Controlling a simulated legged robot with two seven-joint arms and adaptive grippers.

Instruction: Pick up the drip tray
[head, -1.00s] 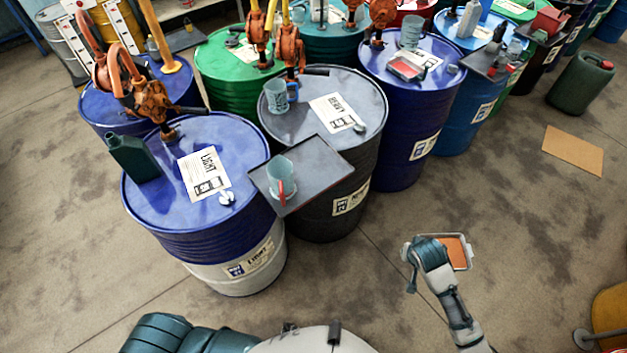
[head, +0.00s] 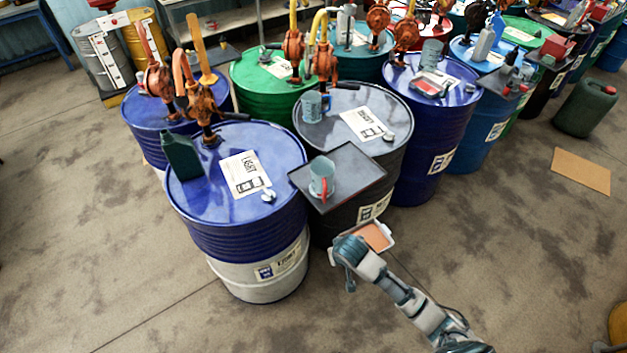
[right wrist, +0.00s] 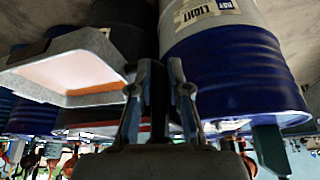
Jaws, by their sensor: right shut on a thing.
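The drip tray appears to be a small shallow tray with a pale rim and an orange-pink inside (head: 379,236). My right gripper (head: 347,257) is shut on its near left side and holds it in the air, in front of the black drum's lower part. In the right wrist view the tray (right wrist: 65,72) hangs to the left of my right gripper (right wrist: 160,85). The fingers are close together, but the exact grip point is hard to see. My left gripper is out of view.
A dark flat plate (head: 358,168) with a red-handled jug (head: 322,176) juts out between the blue-and-white drum (head: 225,215) and the black drum (head: 408,128), just above the held tray. Pumps and containers crowd the drums. The floor (head: 500,235) at the right is mostly clear.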

